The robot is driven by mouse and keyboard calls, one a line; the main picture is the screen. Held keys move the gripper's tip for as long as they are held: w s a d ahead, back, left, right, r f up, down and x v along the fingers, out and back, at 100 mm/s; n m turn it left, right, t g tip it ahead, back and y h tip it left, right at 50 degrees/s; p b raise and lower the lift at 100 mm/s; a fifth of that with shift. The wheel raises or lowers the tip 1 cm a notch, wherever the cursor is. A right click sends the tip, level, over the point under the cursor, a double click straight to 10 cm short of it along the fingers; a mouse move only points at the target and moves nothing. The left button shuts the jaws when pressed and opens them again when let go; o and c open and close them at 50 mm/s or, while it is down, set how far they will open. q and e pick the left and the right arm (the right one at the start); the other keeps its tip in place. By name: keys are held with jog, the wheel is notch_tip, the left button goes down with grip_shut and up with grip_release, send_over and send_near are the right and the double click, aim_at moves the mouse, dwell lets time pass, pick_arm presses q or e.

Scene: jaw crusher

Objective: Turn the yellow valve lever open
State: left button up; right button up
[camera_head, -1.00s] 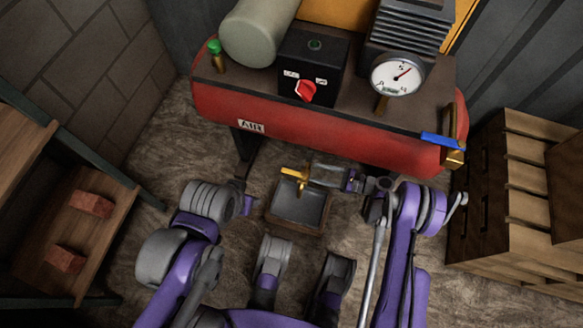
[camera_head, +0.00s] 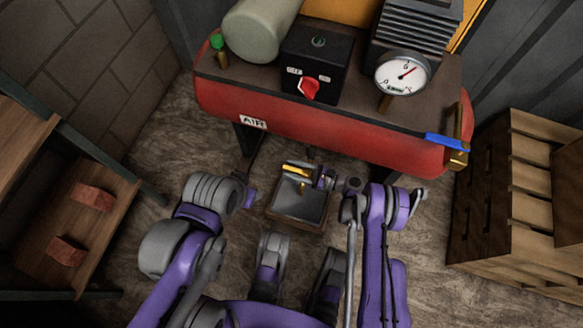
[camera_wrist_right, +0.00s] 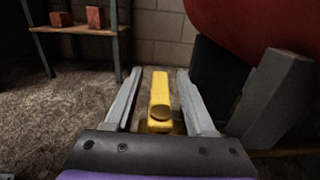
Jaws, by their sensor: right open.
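The yellow valve lever (camera_head: 295,170) sits low in front of the red tank, above a square tray (camera_head: 298,204). Its handle lies roughly crosswise in the head view. My right gripper (camera_head: 304,173) is open at the lever, with a finger on either side. In the right wrist view, the lever (camera_wrist_right: 160,92) lies lengthwise between the two open fingers of my right gripper (camera_wrist_right: 159,73), with gaps visible beside it. The lower part of the valve is partly hidden. My left gripper (camera_head: 247,194) is left of the tray; its finger opening is unclear.
The red air tank (camera_head: 320,130) overhangs behind the lever, carrying a black switch box (camera_head: 316,68), a gauge (camera_head: 402,75) and a blue-handled valve (camera_head: 446,141). A shelf with bricks (camera_head: 95,196) stands left, wooden crates (camera_head: 510,200) right. Some floor is bare at left.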

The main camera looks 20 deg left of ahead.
jog(key=shift+a, duration=0.4)
grip_shut()
dwell(1.2)
